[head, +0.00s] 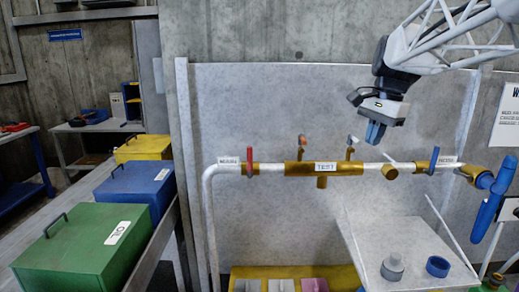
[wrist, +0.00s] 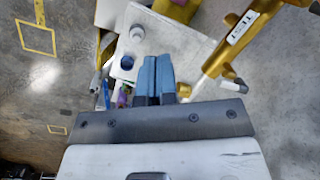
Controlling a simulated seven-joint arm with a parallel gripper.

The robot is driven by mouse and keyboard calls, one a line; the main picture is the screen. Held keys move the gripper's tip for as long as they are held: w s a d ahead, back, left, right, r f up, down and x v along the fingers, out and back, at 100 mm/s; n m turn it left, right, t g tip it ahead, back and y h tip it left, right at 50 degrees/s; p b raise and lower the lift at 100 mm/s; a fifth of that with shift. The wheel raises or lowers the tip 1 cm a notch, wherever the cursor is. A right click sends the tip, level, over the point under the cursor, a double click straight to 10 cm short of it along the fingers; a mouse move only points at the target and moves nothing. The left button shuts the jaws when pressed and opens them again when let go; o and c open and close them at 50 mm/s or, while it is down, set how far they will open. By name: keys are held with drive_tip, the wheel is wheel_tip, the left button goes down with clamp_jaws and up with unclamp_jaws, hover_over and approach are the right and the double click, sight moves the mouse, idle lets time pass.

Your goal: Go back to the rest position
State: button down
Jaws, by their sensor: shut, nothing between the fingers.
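My gripper (head: 375,132) hangs from the white lattice arm at the upper right of the head view, above the pipe and in front of the grey wall panel. Its blue fingers are together with nothing between them. In the wrist view the two blue fingers (wrist: 157,68) lie side by side, pointing away from the camera. The gripper is clear of the pipe and of the white shelf below, touching nothing that I can see.
A yellow pipe section marked TEST (head: 322,168) with valve handles runs below my gripper. A white shelf (head: 400,235) holds a grey fitting (head: 392,267) and a blue ring (head: 437,266). Green (head: 85,245), blue (head: 138,188) and yellow (head: 143,148) boxes stand left.

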drive_tip(key=s+a+f+n, duration=0.3)
drive_tip(key=s+f, duration=0.4)
drive_tip(key=s, duration=0.2)
drive_tip(key=s+a+f+n+t+h, duration=0.1)
drive_tip(key=s+a+f+n, duration=0.1)
drive_tip(key=s+f+n, duration=0.2)
drive_tip(key=s+a+f+n+t, duration=0.1)
drive_tip(key=s+a+f+n, duration=0.2)
drive_tip(key=s+f, duration=0.7)
drive_tip(key=s, duration=0.5)
drive_tip(key=shift+s+a+n+h, duration=0.15)
drive_tip(key=shift+a+n+h, duration=0.15)
drive_tip(key=shift+a+h, duration=0.1)
